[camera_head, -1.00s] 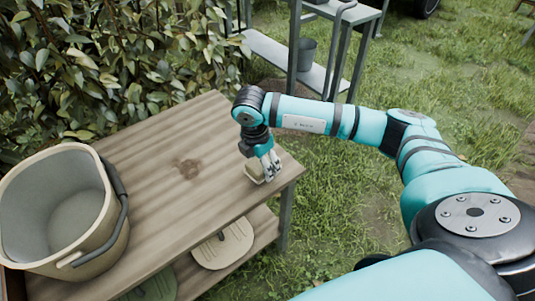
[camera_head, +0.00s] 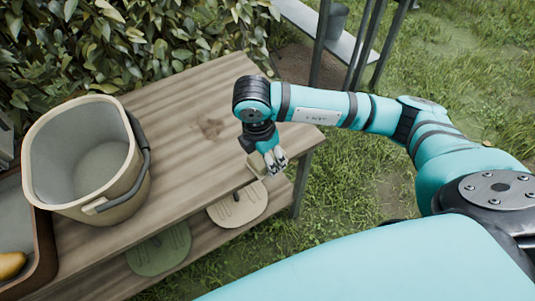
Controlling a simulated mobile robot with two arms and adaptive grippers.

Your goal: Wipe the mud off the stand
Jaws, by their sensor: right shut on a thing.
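The wooden stand (camera_head: 180,95) runs across the left and middle of the head view. A faint brown mud patch (camera_head: 209,128) shows on its top, left of my right gripper. My right gripper (camera_head: 276,160) points down at the stand's front right edge. It is shut on a small beige sponge-like block (camera_head: 257,164), which is partly hidden by the fingers. I cannot tell whether the block touches the wood. My left gripper is not in view.
A beige bucket (camera_head: 58,123) with a dark handle stands on the left of the stand. A brown tray (camera_head: 38,262) with a yellow pear (camera_head: 11,265) is at the lower left. Round beige (camera_head: 237,203) and green (camera_head: 160,249) lids lie on the lower shelf. Bushes border the back.

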